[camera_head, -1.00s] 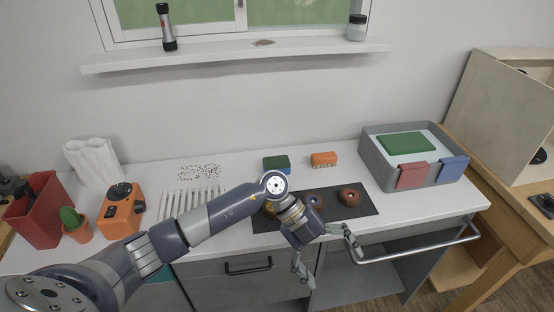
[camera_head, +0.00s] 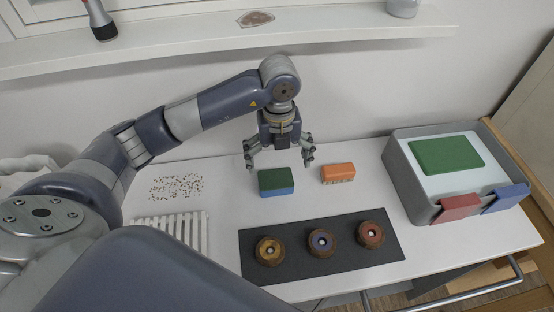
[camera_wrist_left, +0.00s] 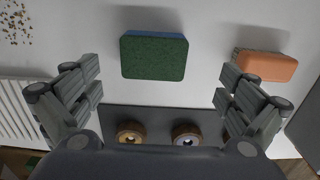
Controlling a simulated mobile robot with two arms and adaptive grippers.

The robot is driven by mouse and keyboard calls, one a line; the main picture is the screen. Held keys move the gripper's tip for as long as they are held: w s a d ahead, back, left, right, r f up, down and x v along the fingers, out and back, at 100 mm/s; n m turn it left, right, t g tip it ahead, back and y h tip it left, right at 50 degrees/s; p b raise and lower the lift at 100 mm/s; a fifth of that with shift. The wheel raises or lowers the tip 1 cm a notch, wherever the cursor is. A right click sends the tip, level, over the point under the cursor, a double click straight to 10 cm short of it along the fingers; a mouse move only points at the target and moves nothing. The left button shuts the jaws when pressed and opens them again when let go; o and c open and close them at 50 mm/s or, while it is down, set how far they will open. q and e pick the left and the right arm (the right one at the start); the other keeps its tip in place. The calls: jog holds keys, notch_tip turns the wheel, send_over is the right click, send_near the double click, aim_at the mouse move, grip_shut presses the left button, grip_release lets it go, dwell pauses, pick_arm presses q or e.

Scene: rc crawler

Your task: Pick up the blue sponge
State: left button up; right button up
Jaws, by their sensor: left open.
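The blue sponge (camera_head: 276,182) has a green top layer over a blue body and lies flat on the white counter (camera_head: 222,205). It also shows in the left wrist view (camera_wrist_left: 154,56), green side up with a blue edge. My left gripper (camera_head: 279,166) points down above and just behind the sponge in the head view, its fingers spread wide. In the left wrist view the open left gripper (camera_wrist_left: 158,95) has its fingers on both sides, with the sponge ahead between them and untouched. My right gripper is not in view.
An orange brush (camera_head: 338,173) lies right of the sponge. A dark mat (camera_head: 245,252) with three round wooden pieces lies in front. A grey bin (camera_head: 408,190) stands at right. White slats (camera_head: 172,228) and small scattered bits (camera_head: 176,187) lie left. A window shelf (camera_head: 200,51) is behind.

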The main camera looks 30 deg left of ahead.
aim_at(276, 178)
pick_arm(q)
jog(key=f, duration=0.1)
jog(key=s+f+p, duration=0.1)
jog(key=shift+f, duration=0.35)
jog(key=f, duration=0.1)
jog(key=f+p, duration=0.1)
jog(key=shift+a+f+p, duration=0.3)
jog(key=shift+f, duration=0.1)
jog(key=shift+w+f, duration=0.15)
jog(key=shift+f, duration=0.6)
jog(key=c, duration=0.8)
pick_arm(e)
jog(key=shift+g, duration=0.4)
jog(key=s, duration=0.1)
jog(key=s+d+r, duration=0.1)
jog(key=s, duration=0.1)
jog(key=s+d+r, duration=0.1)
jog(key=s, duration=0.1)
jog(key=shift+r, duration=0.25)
